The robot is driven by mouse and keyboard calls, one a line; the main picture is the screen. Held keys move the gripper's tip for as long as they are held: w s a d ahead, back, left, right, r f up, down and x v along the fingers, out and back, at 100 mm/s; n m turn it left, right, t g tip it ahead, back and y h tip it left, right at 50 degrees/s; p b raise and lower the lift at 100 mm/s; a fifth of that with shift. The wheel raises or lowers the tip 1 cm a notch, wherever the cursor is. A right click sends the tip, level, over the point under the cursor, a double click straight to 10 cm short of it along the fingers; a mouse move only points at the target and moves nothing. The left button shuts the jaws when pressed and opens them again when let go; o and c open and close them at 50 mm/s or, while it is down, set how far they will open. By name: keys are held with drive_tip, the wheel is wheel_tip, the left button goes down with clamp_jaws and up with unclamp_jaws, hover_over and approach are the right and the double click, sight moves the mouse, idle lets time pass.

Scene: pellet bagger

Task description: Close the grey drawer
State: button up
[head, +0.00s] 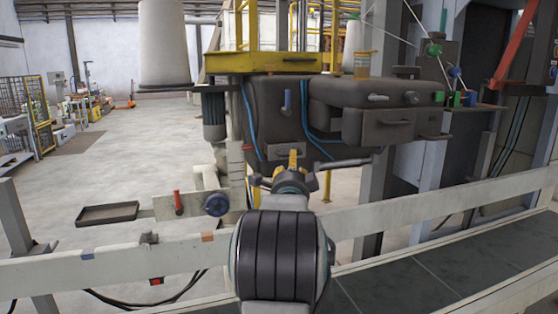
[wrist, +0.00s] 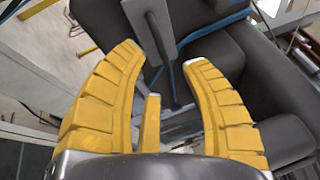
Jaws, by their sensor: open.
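The grey drawer (head: 375,127) appears as a dark grey box front with a bar handle, low on the right part of the dark grey machine body. It seems to stand out from the body, but how far I cannot tell. My gripper (head: 293,157) is to the left of the drawer and lower, in front of the left machine housing. In the wrist view my gripper (wrist: 165,75) has its yellow fingers spread, with a grey bar-like part (wrist: 163,40) seen between them. I cannot tell whether they touch it. Dark box surfaces fill the right of that view.
A yellow drawer-like tray (head: 265,63) with a handle lies above the dark left housing (head: 270,105). A pale conveyor rail (head: 130,260) and dark belt (head: 430,275) cross the foreground. A small dark tray (head: 108,214) juts out at left. Open floor (head: 110,170) lies behind it.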

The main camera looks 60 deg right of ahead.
sight(283, 147)
drive_tip(key=shift+p+x, duration=0.3)
drive_tip(key=shift+x, duration=2.75)
clamp_jaws()
